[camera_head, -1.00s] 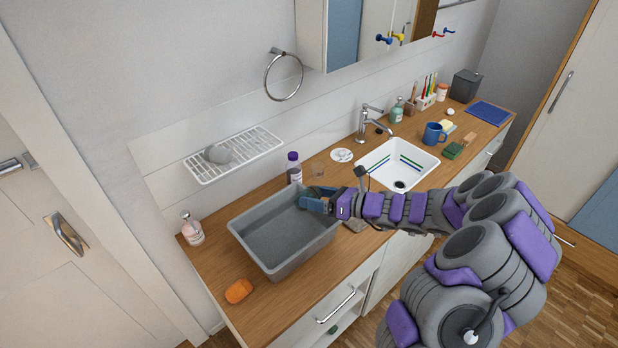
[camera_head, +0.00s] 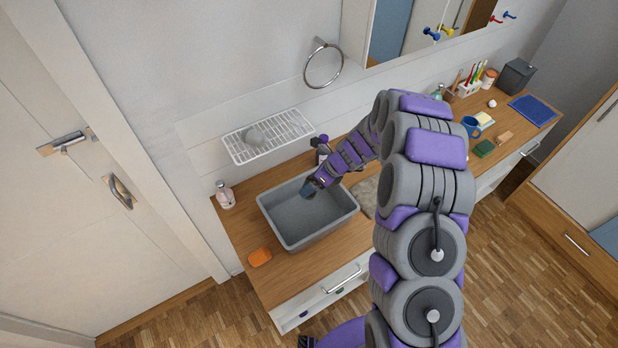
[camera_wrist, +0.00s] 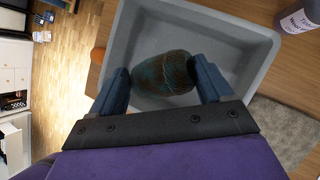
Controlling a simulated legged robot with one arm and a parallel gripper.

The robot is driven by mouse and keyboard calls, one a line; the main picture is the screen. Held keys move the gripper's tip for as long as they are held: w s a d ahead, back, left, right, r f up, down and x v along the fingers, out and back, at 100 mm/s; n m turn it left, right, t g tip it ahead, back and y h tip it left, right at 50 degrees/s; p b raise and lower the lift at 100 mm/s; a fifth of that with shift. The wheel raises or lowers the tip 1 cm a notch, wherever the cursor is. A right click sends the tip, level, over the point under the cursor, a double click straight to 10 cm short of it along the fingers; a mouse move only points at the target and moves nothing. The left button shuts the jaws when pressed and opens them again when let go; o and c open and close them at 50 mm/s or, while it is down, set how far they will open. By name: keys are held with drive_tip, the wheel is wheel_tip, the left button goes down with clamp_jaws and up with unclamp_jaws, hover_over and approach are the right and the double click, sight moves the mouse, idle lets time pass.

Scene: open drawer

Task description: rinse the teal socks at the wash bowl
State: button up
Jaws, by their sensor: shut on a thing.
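The teal socks (camera_wrist: 162,75) are a rounded, dark teal and brown bundle between the two blue fingers of my gripper (camera_wrist: 165,84) in the wrist view. Both fingers press on its sides. The wash bowl is a grey rectangular tub (camera_head: 290,249) on the wooden counter. Its rim and inner wall also show in the wrist view (camera_wrist: 258,50), behind the socks. In the head view my gripper (camera_head: 307,191) is over the tub's back right part, and the socks are mostly hidden there. I cannot tell whether they touch the tub's floor.
A wire rack (camera_head: 285,133) hangs above with a grey item. A grey cloth (camera_head: 365,195) lies right of it.

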drive_tip(key=shift+d+f, duration=0.25)
drive_tip(key=shift+d, duration=0.05)
drive_tip(key=shift+d+f+b, duration=0.1)
drive_tip(key=shift+f+b, duration=0.1)
drive_tip(key=shift+b, duration=0.2)
drive_tip(key=shift+f, duration=0.35)
drive_tip(key=b+x, duration=0.1)
drive_tip(key=x, duration=0.1)
drive_tip(key=b+x, duration=0.2)
drive_tip(key=shift+s+a, duration=0.15)
drive_tip(key=shift+a, duration=0.2)
drive_tip(key=shift+d+f+b, duration=0.15)
drive_tip(key=shift+f+b, duration=0.2)
wheel_tip(320, 180, down, 7)
drive_tip(key=b, duration=0.6)
drive_tip(key=shift+d+f, duration=0.15)
drive_tip(key=shift+f, duration=0.1)
drive_tip(key=shift+d+f+b, duration=0.55)
drive_tip(key=shift+d+b, duration=0.25)
drive_tip(key=shift+a+f, duration=0.1)
drive_tip(key=shift+a, duration=0.65)
drive_tip(key=shift+d, duration=0.65)
drive_tip(key=shift+a, duration=0.55)
